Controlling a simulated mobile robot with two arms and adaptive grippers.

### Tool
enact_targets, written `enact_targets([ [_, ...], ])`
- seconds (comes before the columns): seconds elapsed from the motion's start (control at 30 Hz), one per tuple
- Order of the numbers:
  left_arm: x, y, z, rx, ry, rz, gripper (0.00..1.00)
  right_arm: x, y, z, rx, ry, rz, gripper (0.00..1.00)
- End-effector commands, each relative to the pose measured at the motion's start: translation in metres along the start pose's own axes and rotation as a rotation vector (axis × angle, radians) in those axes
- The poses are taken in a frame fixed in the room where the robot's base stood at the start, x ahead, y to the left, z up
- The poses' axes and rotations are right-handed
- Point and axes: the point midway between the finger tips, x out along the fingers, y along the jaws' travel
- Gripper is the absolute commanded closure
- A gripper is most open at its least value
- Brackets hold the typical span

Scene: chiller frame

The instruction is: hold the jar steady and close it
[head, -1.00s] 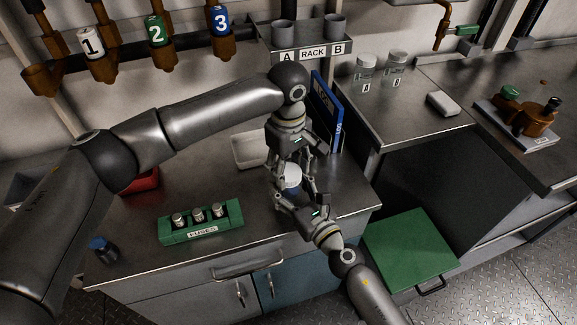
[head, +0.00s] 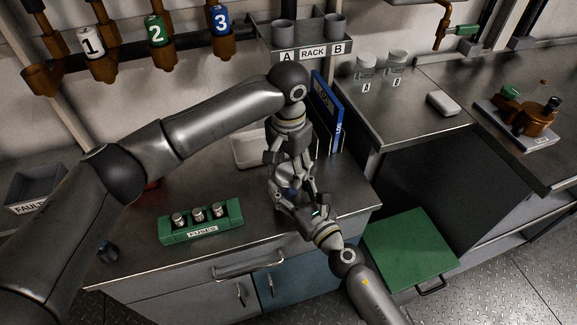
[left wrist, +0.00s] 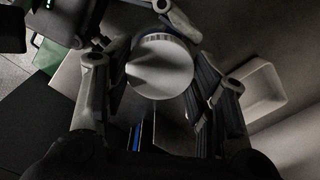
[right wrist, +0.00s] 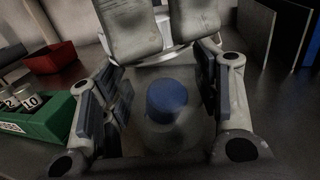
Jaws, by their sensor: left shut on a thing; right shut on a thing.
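A round white lid (left wrist: 160,68) sits between the fingers of my left gripper (head: 288,176) in the left wrist view. This gripper points down from above and is shut on the lid. The clear jar (right wrist: 165,138) stands between the fingers of my right gripper (head: 290,194), which is shut on it from the front right. A blue round shape (right wrist: 167,97) shows at the jar, just below my left fingers. In the head view both grippers meet over the worktop and hide most of the jar and lid. I cannot tell whether the lid is seated on the rim.
A green fuse holder (head: 202,232) stands left of the grippers. A white tray (head: 246,152) and an upright blue binder (head: 324,105) are behind them. The worktop's front edge is close.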

Motion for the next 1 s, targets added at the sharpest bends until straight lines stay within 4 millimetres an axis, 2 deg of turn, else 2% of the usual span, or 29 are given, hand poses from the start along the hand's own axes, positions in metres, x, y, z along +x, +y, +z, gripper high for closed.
enact_targets([
  [0.7, 0.0007, -0.0012, -0.0004, 1.268, 0.000, -0.002, 0.77, -0.0001, -0.0002, 0.0001, 0.000, 0.000, 0.000, 1.00],
  [0.77, 0.0007, -0.0012, -0.0004, 1.344, 0.000, -0.002, 0.77, -0.0001, -0.0001, 0.0001, 0.000, 0.000, 0.000, 1.00],
  [0.9, 0.0007, -0.0013, -0.0004, 1.330, 0.000, -0.002, 0.77, -0.0001, -0.0001, 0.0000, 0.000, 0.000, 0.000, 1.00],
  [0.93, 0.0007, -0.0014, -0.0004, 1.330, 0.000, -0.002, 0.46, -0.0001, -0.0001, 0.0001, 0.000, 0.000, 0.000, 1.00],
  [1.0, 0.0007, -0.0013, -0.0004, 1.329, 0.000, -0.002, 0.37, -0.0001, -0.0001, 0.0000, 0.000, 0.000, 0.000, 1.00],
])
